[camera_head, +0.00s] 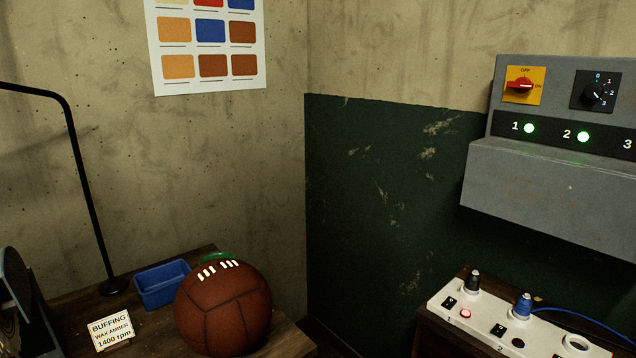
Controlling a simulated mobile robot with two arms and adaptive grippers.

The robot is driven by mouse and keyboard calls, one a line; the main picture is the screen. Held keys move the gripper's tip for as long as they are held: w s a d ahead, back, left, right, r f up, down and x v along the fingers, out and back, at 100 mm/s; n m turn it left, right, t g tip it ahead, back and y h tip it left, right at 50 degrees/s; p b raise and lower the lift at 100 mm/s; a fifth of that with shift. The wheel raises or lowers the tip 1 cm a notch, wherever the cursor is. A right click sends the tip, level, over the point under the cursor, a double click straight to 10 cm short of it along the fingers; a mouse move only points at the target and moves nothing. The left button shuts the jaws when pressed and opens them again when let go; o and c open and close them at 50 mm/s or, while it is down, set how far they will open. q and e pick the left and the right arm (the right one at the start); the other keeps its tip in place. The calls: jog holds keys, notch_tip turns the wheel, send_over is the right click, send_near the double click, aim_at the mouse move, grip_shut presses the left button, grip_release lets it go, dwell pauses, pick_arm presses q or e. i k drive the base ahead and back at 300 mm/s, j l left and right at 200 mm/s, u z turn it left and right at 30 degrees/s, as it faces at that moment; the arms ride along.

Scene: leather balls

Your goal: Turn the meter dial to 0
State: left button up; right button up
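The meter dial (592,94) is a black round knob on a black square plate on the grey wall panel at the upper right. Marks 0, 1, 2 and 3 run from its top round its right side. Its pale pointer line appears to slant to the lower right, towards 3, but it is small. Neither of my grippers is in view, and nothing touches the dial.
Left of the dial is a red switch (519,85) set to ON. Green lamps 1 (529,128) and 2 (583,137) are lit. A white plug strip (480,318) sits below. A brown leather ball (222,310) and blue tray (162,290) are on the left bench.

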aim_at(594, 90)
jog(key=z, duration=1.5)
